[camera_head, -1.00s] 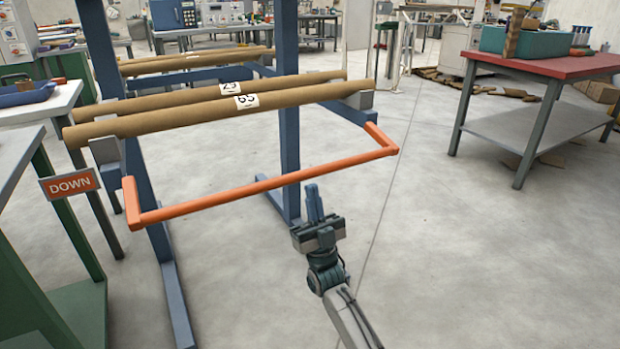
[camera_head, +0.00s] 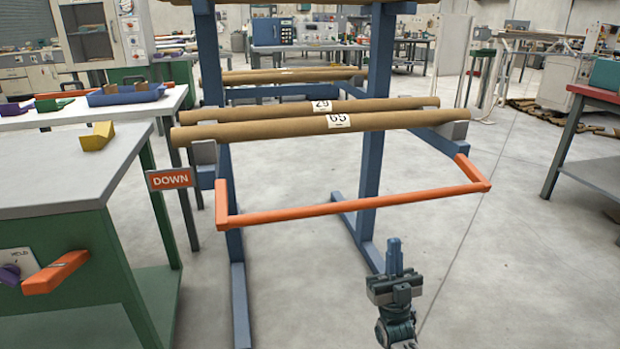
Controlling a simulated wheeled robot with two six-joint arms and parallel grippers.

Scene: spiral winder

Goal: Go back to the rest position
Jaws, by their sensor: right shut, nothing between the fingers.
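My right gripper (camera_head: 394,257) shows at the lower right of the head view, its fingers pointing up and shut with nothing between them. It is in front of and below the orange bar (camera_head: 350,206) of the rack, apart from it. Two brown tubes lie on the rack's arms: the front one has the label 65 (camera_head: 270,130), the rear one the label 29 (camera_head: 255,110). An orange sign reading DOWN (camera_head: 170,179) is at the rack's left side. My left gripper is not in view.
A green and grey workbench (camera_head: 60,185) stands close on the left, with a yellow part (camera_head: 97,137) on top and an orange handle (camera_head: 56,272) on its front. A red-topped table (camera_head: 596,95) is at the right edge. The floor (camera_head: 530,270) to the right is clear.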

